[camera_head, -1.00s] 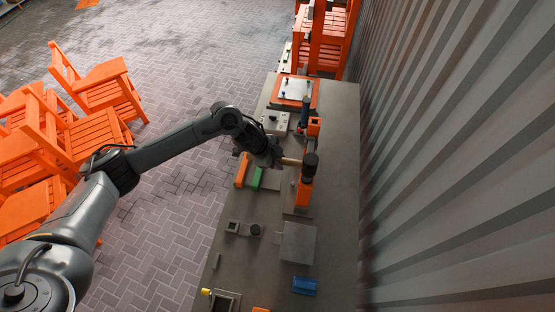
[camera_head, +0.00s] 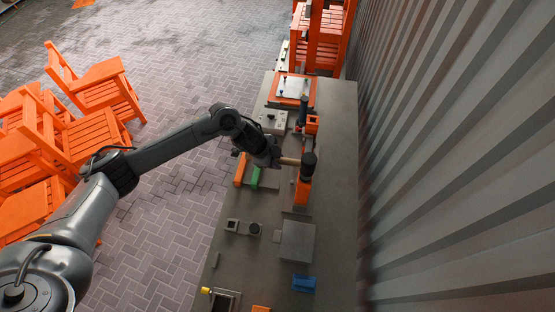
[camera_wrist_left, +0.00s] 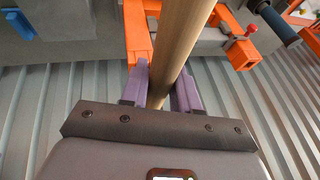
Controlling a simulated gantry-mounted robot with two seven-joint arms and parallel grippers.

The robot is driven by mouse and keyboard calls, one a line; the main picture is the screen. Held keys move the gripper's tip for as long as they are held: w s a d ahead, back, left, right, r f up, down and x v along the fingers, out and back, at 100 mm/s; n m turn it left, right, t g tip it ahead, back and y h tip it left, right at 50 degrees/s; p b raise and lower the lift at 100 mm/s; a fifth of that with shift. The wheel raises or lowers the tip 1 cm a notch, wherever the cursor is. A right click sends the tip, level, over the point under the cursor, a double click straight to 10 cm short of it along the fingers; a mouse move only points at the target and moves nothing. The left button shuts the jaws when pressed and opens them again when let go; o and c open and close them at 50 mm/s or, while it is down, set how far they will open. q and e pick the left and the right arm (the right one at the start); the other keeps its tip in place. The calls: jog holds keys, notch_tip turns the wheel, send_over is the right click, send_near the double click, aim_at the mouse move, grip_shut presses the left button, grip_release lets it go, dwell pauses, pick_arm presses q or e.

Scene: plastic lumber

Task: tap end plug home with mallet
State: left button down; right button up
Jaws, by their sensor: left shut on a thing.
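My left gripper (camera_head: 276,160) is shut on the wooden handle of the mallet (camera_head: 290,161). The mallet's black head (camera_head: 309,159) is over the upper end of an orange piece (camera_head: 302,192) on the bench. I cannot tell whether the head touches it. The end plug cannot be made out; the head hides that spot. In the left wrist view the wooden handle (camera_wrist_left: 180,45) runs between the purple fingers of my left gripper (camera_wrist_left: 163,90), with orange parts (camera_wrist_left: 136,35) behind it. My right gripper is not in view.
The grey bench (camera_head: 340,220) runs beside a corrugated wall (camera_head: 440,130). Orange and green pieces (camera_head: 255,177) lie left of the mallet. A grey plate (camera_head: 297,240) and a blue block (camera_head: 304,284) lie nearer. Orange chairs (camera_head: 95,90) stand on the floor at left.

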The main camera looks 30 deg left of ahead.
pick_arm(q)
notch_tip(320, 180, down, 3)
jog(key=shift+r+b, duration=0.1)
jog(key=shift+b, duration=0.5)
jog(key=shift+f, duration=0.35)
notch_tip(320, 180, up, 4)
jog(key=p, duration=0.4)
jog(key=shift+r, duration=0.1)
dwell(0.4)
